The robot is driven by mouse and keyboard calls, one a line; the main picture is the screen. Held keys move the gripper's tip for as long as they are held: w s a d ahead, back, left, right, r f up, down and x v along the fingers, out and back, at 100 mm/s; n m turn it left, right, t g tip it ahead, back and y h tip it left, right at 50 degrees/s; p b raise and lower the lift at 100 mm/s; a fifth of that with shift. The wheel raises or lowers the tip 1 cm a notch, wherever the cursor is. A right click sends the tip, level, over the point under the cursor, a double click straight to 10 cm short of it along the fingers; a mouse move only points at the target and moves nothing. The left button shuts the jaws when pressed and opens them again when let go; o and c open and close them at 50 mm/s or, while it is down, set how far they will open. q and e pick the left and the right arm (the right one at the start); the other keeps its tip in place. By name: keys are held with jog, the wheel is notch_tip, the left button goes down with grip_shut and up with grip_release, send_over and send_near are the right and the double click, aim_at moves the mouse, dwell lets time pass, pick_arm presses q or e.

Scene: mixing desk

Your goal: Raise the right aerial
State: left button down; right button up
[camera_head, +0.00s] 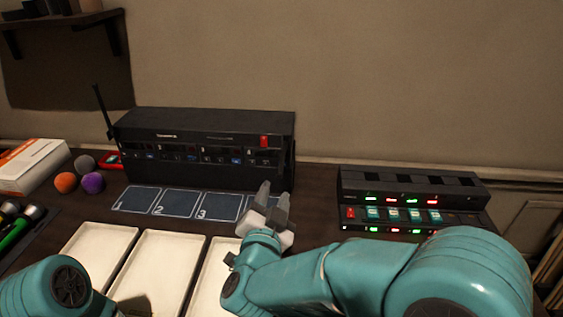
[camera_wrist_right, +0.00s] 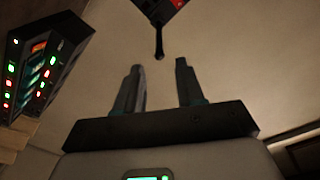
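The black receiver rack (camera_head: 205,122) stands at the back of the desk. Its left aerial (camera_head: 103,115) stands up, leaning slightly left. My right gripper (camera_head: 274,193) is in front of the rack's right end, fingers pointing toward it. In the right wrist view the gripper (camera_wrist_right: 159,68) is open and empty. There the right aerial (camera_wrist_right: 159,42), a thin dark rod with a rounded tip, extends from the rack's corner (camera_wrist_right: 165,9) toward the gap between the fingertips, just beyond them. I cannot make this aerial out in the head view.
A second black unit with lit buttons (camera_head: 410,183) stands to the right. White trays (camera_head: 165,235) and numbered mats (camera_head: 179,202) lie in front of the rack. Coloured foam balls (camera_head: 92,183) and a white box (camera_head: 30,165) are at left.

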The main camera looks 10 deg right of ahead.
aim_at(282, 164)
jog(key=p+x, duration=0.1)
jog(key=x, duration=1)
jog(key=shift+c, duration=0.3)
jog(key=shift+r+p, duration=0.1)
jog(key=shift+p, duration=0.2)
grip_shut()
